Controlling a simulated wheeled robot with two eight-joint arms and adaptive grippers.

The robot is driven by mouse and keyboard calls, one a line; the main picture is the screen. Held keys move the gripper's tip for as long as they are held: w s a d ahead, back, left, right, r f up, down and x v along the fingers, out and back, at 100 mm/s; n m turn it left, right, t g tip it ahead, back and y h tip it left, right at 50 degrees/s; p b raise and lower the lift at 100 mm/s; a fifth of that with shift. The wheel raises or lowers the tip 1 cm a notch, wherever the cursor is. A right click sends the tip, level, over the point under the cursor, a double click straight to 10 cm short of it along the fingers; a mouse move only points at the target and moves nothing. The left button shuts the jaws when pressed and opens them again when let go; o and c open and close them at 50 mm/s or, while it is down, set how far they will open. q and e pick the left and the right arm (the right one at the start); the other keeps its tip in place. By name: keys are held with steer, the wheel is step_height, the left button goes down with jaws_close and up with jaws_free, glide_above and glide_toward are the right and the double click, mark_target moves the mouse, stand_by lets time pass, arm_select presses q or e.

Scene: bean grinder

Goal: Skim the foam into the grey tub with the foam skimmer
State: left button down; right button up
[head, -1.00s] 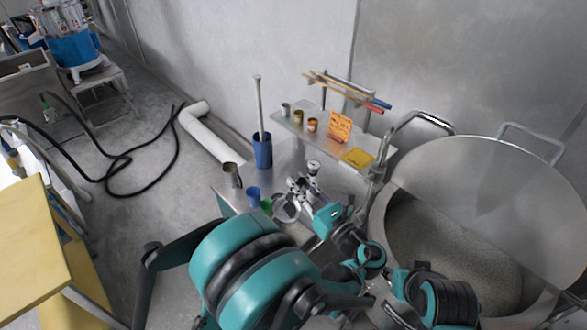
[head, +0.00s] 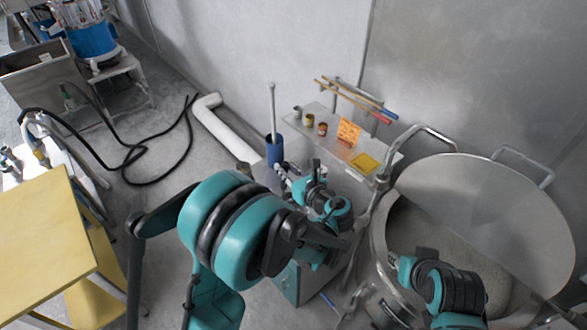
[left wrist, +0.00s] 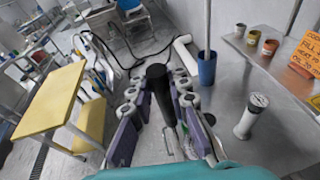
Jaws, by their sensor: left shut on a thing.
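My left gripper (left wrist: 158,92) is shut on a tool with a thick black handle (left wrist: 157,78), seemingly the foam skimmer; the handle's end points up between the fingers, and its head is mostly hidden. In the head view the left gripper (head: 288,176) is partly hidden behind my arm, over the steel stand. The large open steel vat (head: 380,228) at the right holds a grainy grey-beige surface (head: 425,240). I cannot make out the grey tub for certain.
A shelf (head: 313,125) carries small cups, an orange sign (head: 349,133) and a yellow pad (head: 365,163). A blue cup (head: 274,149) with a tall rod stands behind my left gripper. A white-topped gauge (left wrist: 250,115) stands on the stand. A yellow table (head: 45,235) is at left.

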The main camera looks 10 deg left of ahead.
arm_select(q)
step_height(320, 180, up, 6)
steer(key=w+a+h+p, duration=0.1)
steer(key=w+a+p, duration=0.1)
steer(key=p, duration=0.3)
steer(key=shift+a+g+p, duration=0.4)
steer(key=shift+w+f, duration=0.1)
steer(key=shift+f, duration=0.05)
